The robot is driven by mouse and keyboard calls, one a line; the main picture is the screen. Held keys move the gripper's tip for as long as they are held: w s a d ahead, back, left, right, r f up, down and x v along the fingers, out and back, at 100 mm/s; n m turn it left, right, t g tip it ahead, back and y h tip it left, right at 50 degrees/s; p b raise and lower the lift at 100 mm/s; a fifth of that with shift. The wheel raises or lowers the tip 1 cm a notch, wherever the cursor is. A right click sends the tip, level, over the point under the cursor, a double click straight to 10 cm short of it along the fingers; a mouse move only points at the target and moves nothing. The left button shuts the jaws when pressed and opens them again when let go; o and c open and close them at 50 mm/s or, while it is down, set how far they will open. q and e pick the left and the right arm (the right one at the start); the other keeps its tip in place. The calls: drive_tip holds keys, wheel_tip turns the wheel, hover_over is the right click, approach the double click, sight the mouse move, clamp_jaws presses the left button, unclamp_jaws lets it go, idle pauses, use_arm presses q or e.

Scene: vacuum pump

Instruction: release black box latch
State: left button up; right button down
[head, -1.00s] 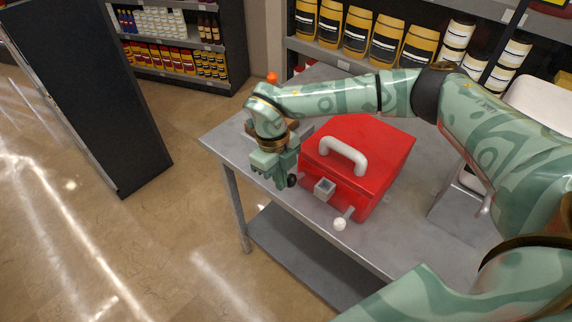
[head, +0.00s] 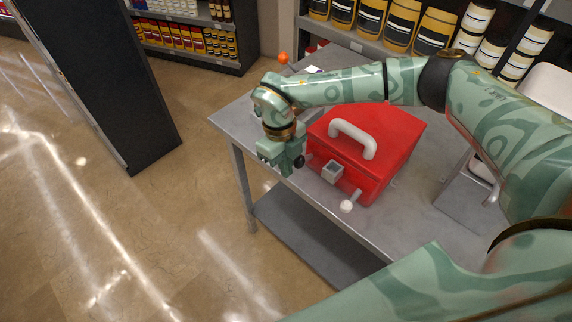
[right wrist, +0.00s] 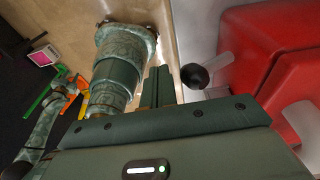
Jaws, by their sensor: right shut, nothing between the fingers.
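A red box (head: 400,128) with a white handle (head: 352,136) stands on the grey table; I see no black box. On its front are a grey square catch (head: 332,172) and two levers, one with a white knob (head: 346,206), one with a black knob (head: 299,160). The black knob (right wrist: 194,76) also shows in the right wrist view, beside the red box (right wrist: 262,50). My right gripper (head: 281,166) is shut and empty, just left of the black knob; I cannot tell whether they touch.
The grey table (head: 232,118) has its near left edge under my right arm. A small orange thing (head: 283,58) is at the table's back left. Shelves with jars (head: 402,27) stand behind. A dark panel (head: 105,80) stands at left, with open floor before it.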

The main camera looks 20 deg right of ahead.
drive_tip(key=shift+d, duration=0.15)
idle(0.7)
drive_tip(key=shift+w+d, duration=0.3)
drive_tip(key=shift+d, duration=0.25)
drive_tip(key=a+r+p, duration=0.2)
drive_tip(key=a+r, duration=0.4)
drive_tip(key=r, duration=0.6)
drive_tip(key=shift+a+r+p, duration=0.2)
drive_tip(key=shift+a+p, duration=0.05)
drive_tip(key=shift+p, duration=0.15)
